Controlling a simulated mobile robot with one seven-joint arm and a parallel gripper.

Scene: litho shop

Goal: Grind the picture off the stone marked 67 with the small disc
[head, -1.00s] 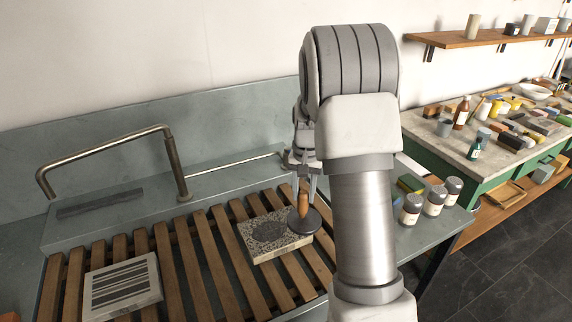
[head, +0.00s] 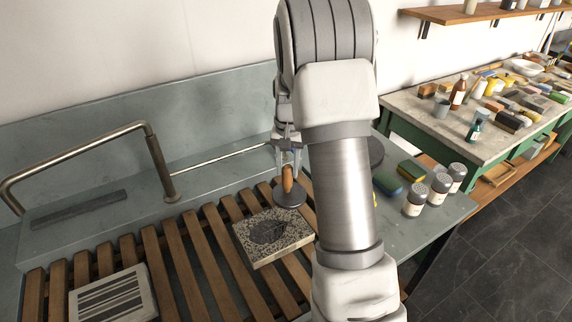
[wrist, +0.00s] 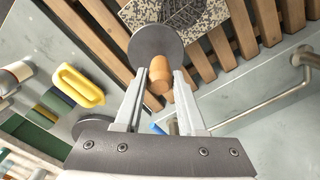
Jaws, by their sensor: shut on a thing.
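A pale speckled stone (head: 258,248) with a dark leaf-like picture (head: 268,231) lies on the wooden slats; no number is legible on it. It also shows at the top of the wrist view (wrist: 215,12). My gripper (head: 288,168) is shut on the upright wooden handle (head: 287,181) of a small grey disc (head: 289,197). The disc is at the stone's far right edge, partly over it in the wrist view (wrist: 153,45). I cannot tell whether it touches the stone. A second stone (head: 112,298) with dark stripes lies to the left.
A bent metal tap (head: 155,160) stands behind the slatted rack (head: 185,255). To the right, a larger dark disc (head: 376,151), sponges (head: 411,172) and several lidded jars (head: 439,191) stand on the grey ledge. A crowded bench (head: 400,98) stands beyond.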

